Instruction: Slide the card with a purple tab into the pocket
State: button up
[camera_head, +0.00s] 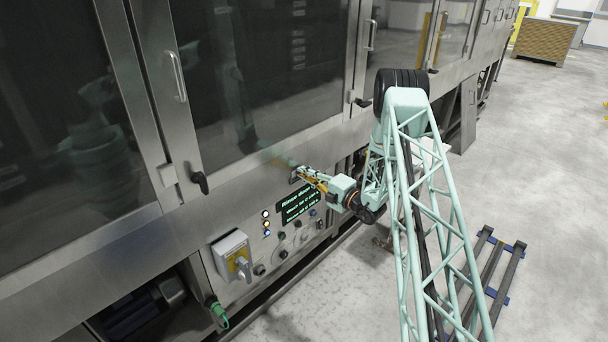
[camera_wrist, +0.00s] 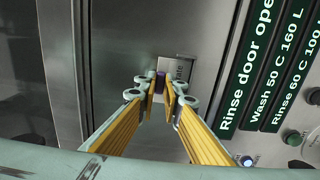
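In the wrist view, the purple tab (camera_wrist: 160,82) of the card shows between the tips of my gripper (camera_wrist: 160,91). The yellow finger pads close in on the tab from both sides and appear to touch it. The rest of the card is hidden behind the tab and fingers. Just beyond it, a small metal plate (camera_wrist: 180,66) with partly covered lettering sits on the machine front, apparently the pocket. I cannot tell how deep the card sits in it. In the head view, my gripper (camera_head: 304,173) is up against the panel, and the tab cannot be made out.
The green-lettered display (camera_head: 298,204) is right beside my gripper. Indicator lights, knobs and a grey switch box with a yellow plate (camera_head: 233,255) lie below and left. Door handles (camera_head: 199,182) stick out above. Open floor lies right, with a dark rail frame (camera_head: 497,262).

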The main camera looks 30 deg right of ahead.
jog(key=o, duration=0.8)
jog(key=shift+c, duration=0.2)
jog(key=shift+s, duration=0.1)
jog(key=v, duration=1.1)
jog(key=shift+s, duration=0.4)
jog(key=shift+d, duration=0.15)
jog(key=shift+r, duration=0.15)
